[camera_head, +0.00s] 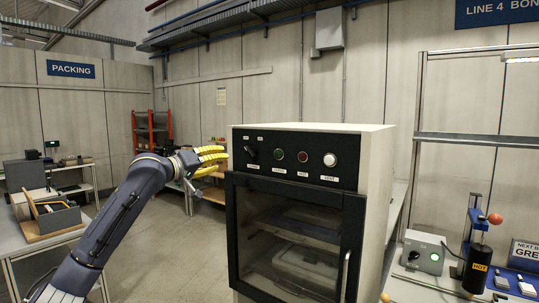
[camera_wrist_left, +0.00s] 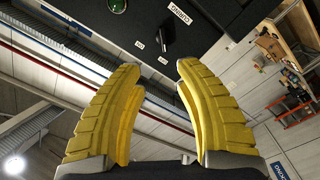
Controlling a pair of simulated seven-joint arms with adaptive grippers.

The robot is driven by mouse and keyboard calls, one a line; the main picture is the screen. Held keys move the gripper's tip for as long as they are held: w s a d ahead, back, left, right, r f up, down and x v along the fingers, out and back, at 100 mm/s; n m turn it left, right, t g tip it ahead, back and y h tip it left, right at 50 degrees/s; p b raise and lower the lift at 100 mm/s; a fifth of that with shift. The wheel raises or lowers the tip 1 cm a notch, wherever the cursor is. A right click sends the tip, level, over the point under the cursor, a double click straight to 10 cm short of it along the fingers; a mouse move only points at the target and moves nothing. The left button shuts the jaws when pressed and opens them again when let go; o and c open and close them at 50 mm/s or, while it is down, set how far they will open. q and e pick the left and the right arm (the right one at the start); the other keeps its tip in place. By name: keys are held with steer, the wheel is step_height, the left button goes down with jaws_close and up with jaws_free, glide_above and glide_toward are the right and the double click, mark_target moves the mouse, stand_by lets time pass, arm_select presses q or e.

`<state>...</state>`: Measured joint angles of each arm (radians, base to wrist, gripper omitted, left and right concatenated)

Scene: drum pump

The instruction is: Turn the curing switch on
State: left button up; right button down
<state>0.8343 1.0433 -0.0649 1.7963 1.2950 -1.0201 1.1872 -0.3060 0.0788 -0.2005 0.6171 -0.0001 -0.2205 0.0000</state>
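The curing switch (camera_head: 250,152) is a black rotary knob at the left end of the dark panel on top of the oven-like cabinet. Its pointer tilts up and left, toward the left of two small labels above it. In the left wrist view the switch (camera_wrist_left: 162,38) lies ahead of the fingers, beside a label reading CURING (camera_wrist_left: 180,15). My left gripper (camera_head: 224,158) has yellow fingers and is just left of the panel. My right gripper is out of view.
The cabinet (camera_head: 381,200) has a glass door with a vertical handle (camera_head: 346,275). Green (camera_head: 279,154), red (camera_head: 302,156) and white (camera_head: 330,160) round items sit right of the switch. Benches stand at left and right. The floor left of the cabinet is open.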

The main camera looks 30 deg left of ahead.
mark_target(249, 153)
arm_select(q)
steer(key=shift+n, duration=0.4)
steer(key=w, duration=0.5)
steer(key=w+d, duration=0.1)
steer(key=w, duration=1.1)
steer(key=shift+w+d+f, duration=0.1)
steer(key=shift+d+f, duration=0.05)
steer(key=shift+d, duration=0.25)
steer(key=shift+c, duration=0.2)
jaws_close()
